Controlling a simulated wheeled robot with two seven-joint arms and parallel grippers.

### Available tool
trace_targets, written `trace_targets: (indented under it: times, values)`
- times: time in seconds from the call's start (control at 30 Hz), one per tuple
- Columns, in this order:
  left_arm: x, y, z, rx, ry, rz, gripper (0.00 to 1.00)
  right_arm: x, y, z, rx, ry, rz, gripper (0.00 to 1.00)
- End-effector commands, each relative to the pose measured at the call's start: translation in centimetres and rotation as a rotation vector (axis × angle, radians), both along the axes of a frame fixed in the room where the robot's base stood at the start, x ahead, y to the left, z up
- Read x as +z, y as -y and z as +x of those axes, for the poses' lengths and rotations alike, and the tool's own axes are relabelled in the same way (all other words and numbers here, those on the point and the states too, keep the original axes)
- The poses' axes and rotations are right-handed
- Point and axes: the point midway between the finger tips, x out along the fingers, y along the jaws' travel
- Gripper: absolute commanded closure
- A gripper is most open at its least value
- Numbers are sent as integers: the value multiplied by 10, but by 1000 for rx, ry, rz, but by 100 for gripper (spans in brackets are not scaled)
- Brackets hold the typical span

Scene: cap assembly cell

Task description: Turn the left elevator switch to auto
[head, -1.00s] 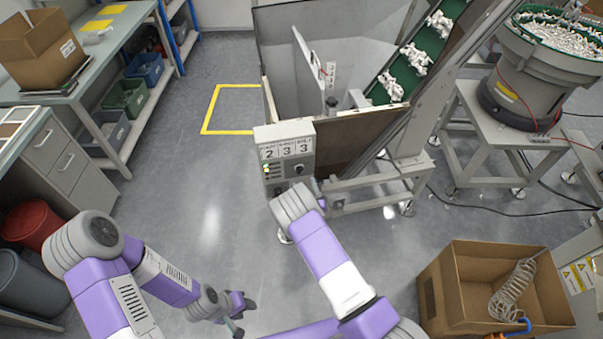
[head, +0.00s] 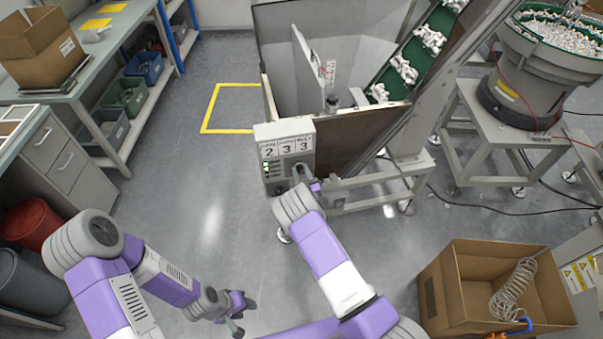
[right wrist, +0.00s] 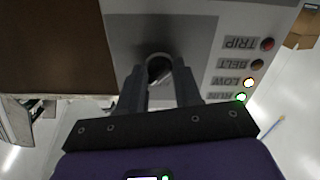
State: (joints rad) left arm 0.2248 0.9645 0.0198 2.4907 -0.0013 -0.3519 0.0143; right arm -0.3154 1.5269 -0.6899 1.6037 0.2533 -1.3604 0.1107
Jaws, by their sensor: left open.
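The grey control box (head: 286,155) with the digits 2 3 3 stands at the hopper's front corner. Its switch knob (right wrist: 158,68) shows in the right wrist view between the fingers of my right gripper (right wrist: 160,78). The fingers are on both sides of the knob and look closed on it; the knob's pointer and position marks are hidden. TRIP and BELT look unlit. My left gripper (head: 244,316) is open and empty, low over the floor.
The hopper (head: 345,130) and green inclined belt (head: 412,55) with white parts rise behind the box. A bowl feeder (head: 545,70) stands at the right. A cardboard box (head: 450,300) is at the lower right. The floor at left centre is free.

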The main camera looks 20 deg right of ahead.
Motion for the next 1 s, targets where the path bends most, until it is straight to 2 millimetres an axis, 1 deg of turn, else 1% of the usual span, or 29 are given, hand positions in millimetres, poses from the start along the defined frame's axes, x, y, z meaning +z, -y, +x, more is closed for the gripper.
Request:
trace_targets:
  times: [0.03,0.1,0.3,0.47,0.67,1.0]
  values:
    - [0,0,0,0,0,0,57,0,0,0,0,0,0,86]
    - [0,0,0,0,0,0,57,0,0,0,0,0,0,97]
    - [-2,0,0,0,0,0,57,0,0,0,0,0,-13,97]
    - [-8,0,0,0,0,0,57,-1,0,0,0,-2,-68,97]
    - [-21,0,0,0,0,0,57,-2,0,0,0,-6,-200,97]
    - [-44,0,0,0,0,0,57,-2,-1,0,0,-16,-489,97]
